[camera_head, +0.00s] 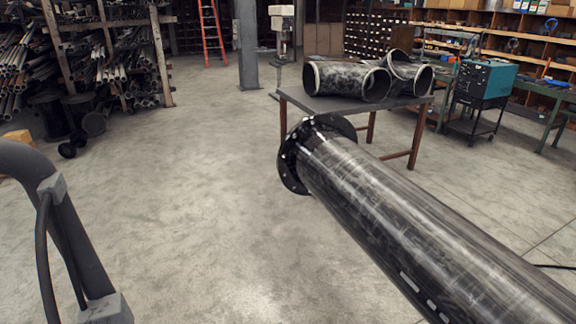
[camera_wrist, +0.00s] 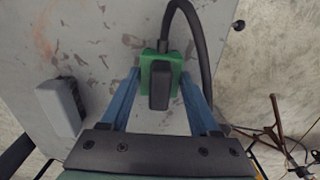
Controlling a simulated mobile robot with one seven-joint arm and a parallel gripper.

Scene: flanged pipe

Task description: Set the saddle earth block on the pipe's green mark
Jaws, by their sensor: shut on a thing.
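The pipe (camera_head: 400,215) is a long dark steel tube running from the lower right toward the middle in the head view. Its bolted end flange (camera_head: 291,160) faces left. No green mark shows on the visible part of it. In the wrist view, my gripper (camera_wrist: 166,88) has two blue fingers shut on a green block with a black middle piece, the saddle earth block (camera_wrist: 174,58). A thick black cable (camera_wrist: 190,18) loops from it. I cannot tell whether the block touches the grey surface behind it. My gripper is not in the head view.
A stained grey surface (camera_wrist: 85,40) and a grey box-like piece (camera_wrist: 62,107) lie below my gripper. Thin brown and black lines (camera_wrist: 278,125) show at right. A table (camera_head: 335,101) with pipe fittings stands beyond the flange. Bare floor (camera_head: 200,200) lies left of the pipe.

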